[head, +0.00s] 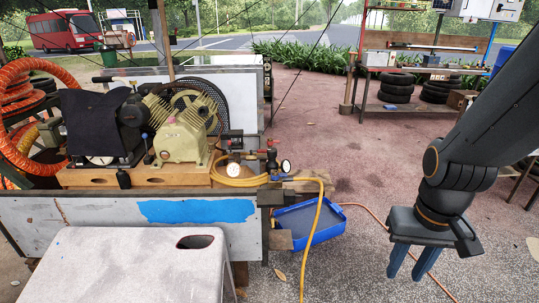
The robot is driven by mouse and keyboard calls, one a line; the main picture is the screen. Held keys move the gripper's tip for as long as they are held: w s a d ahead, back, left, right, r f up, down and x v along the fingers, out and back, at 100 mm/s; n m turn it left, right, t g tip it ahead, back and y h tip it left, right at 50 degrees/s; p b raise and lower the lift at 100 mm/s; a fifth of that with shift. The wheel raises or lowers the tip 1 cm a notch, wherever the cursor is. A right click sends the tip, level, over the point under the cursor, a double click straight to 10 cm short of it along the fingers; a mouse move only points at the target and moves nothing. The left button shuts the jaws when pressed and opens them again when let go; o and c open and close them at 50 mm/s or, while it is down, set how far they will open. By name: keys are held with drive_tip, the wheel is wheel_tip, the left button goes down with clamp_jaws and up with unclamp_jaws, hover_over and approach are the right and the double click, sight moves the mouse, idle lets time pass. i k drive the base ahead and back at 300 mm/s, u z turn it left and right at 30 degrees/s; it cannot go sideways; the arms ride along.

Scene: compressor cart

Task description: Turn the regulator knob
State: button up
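The regulator (272,157) is a small dark fitting at the right end of the compressor cart in the head view. Its knob is too small to tell apart clearly from the fittings around it. A round white gauge (286,166) sits at its right, and another white gauge (234,169) is to its left. My gripper (405,278) hangs at the lower right, fingers pointing down, well to the right of the regulator and apart from it. Its two blue fingers are spread with a gap between them, and nothing shows in it.
The compressor (184,137) stands on the cart (110,216). A yellow hose (318,220) drops from the fittings to the ground in front. A blue tray (325,232) lies beside the cart. A grey stool (125,262) stands in front. Paving between cart and gripper is mostly clear.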

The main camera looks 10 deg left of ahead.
sight(272, 153)
drive_tip(key=u, duration=0.3)
drive_tip(key=i, duration=1.25)
drive_tip(key=u, duration=0.2)
